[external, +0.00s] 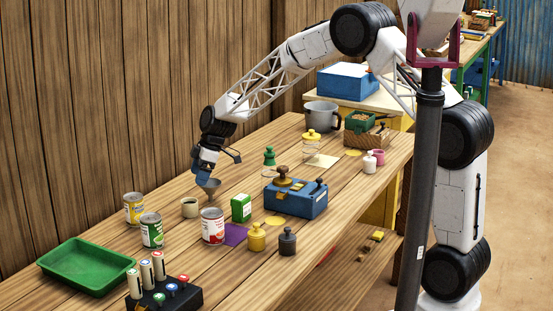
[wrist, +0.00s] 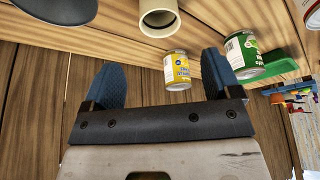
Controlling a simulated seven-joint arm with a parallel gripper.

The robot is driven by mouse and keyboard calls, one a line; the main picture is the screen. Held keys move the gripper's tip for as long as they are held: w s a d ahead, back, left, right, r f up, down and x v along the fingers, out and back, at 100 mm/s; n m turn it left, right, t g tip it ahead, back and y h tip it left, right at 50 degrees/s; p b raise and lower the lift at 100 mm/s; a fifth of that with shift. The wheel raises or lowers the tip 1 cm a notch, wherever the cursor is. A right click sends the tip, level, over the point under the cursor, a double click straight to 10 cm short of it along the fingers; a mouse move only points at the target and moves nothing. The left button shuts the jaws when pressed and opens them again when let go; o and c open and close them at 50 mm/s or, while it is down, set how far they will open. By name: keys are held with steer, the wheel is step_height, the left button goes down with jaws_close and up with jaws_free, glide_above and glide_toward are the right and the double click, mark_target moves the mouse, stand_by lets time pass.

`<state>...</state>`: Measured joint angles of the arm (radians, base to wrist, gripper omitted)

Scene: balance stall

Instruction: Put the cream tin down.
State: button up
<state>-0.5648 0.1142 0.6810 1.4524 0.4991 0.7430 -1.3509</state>
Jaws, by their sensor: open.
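The cream tin (external: 190,208) stands upright on the wooden table, left of the middle. In the wrist view it shows at the top (wrist: 158,20), with its open end visible, beyond the fingertips and roughly centred between them. My gripper (external: 201,172) is just above and slightly right of the tin, pointing down. In the wrist view its two blue fingers (wrist: 160,72) are spread apart with nothing held between them. The tin appears apart from both fingers.
A grey cup-like object (external: 209,187) is close beside my gripper. Yellow (external: 133,208), green (external: 152,230) and red-white (external: 212,226) labelled cans stand nearby. A green box (external: 241,208) and blue balance (external: 296,198) are to the right. A green tray (external: 86,267) lies front left.

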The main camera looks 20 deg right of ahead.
steer(key=s+d+r+m+t, duration=0.1)
steer(key=s+d+r+m, duration=0.25)
steer(key=d+r, duration=0.45)
steer(key=s+d+r+m+h, duration=0.15)
steer(key=s+d+r, duration=0.25)
steer(key=d, duration=0.7)
steer(key=s+d+r+m+t, duration=0.1)
steer(key=s+d+r+m, duration=0.25)
steer(key=d+r, duration=0.45)
steer(key=s+d+m+h, duration=0.1)
steer(key=s+d+m, duration=0.4)
steer(key=s+d, duration=0.7)
steer(key=s+d+m+h, duration=0.2)
steer(key=s+d+m, duration=0.2)
steer(key=s+d, duration=0.8)
steer(key=s, duration=0.5)
steer(key=shift+s+d+f+m+t, duration=0.3)
steer(key=shift+s+m, duration=0.05)
